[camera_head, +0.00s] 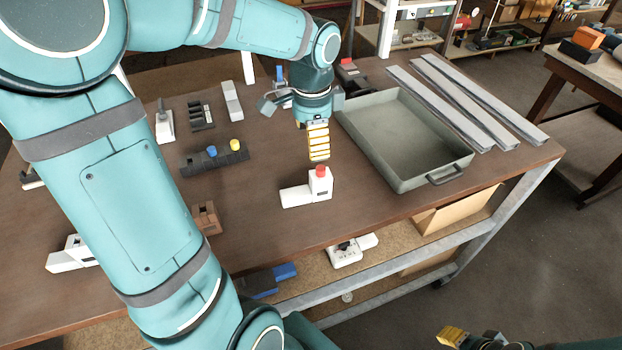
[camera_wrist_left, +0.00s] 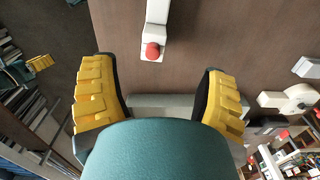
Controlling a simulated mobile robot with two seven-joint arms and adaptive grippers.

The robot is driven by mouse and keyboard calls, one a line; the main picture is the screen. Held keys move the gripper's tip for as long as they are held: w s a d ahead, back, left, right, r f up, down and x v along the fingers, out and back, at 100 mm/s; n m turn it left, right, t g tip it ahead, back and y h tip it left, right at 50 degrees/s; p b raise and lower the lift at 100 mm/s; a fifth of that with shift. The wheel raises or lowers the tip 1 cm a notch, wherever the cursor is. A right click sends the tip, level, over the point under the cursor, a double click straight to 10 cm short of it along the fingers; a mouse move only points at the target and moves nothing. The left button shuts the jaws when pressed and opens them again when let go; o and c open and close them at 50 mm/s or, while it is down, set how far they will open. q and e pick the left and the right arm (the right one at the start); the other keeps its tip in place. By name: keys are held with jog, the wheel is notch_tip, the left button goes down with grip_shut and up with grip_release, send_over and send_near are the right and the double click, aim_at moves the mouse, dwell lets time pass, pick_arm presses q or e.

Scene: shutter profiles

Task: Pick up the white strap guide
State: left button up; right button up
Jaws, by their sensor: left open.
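A white L-shaped piece with a red cap, which looks like the white strap guide (camera_head: 318,188), lies on the brown table in front of the grey tray. In the left wrist view the white piece (camera_wrist_left: 156,14) lies beyond the fingertips, roughly midway between them. My left gripper (camera_head: 318,152) points down just above and behind it, apart from it. Its yellow fingers are open and empty in the left wrist view (camera_wrist_left: 158,80). My right gripper (camera_head: 470,339) is at the bottom edge, cut off, away from the table; its opening cannot be judged.
A grey tray (camera_head: 387,173) with a handle stands to the right of the left gripper, near it. Long metal profiles (camera_head: 468,100) lie behind it. A dark block with blue and yellow knobs (camera_head: 215,162) and a brown block (camera_head: 207,217) lie left. Another white piece (camera_head: 350,250) is on the lower shelf.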

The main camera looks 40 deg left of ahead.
aim_at(311, 184)
pick_arm(q)
jog(key=f, duration=0.8)
jog(key=f+b, duration=0.1)
jog(key=f, duration=0.4)
jog(key=shift+s+d, duration=0.2)
jog(key=shift+s, duration=0.2)
grip_shut()
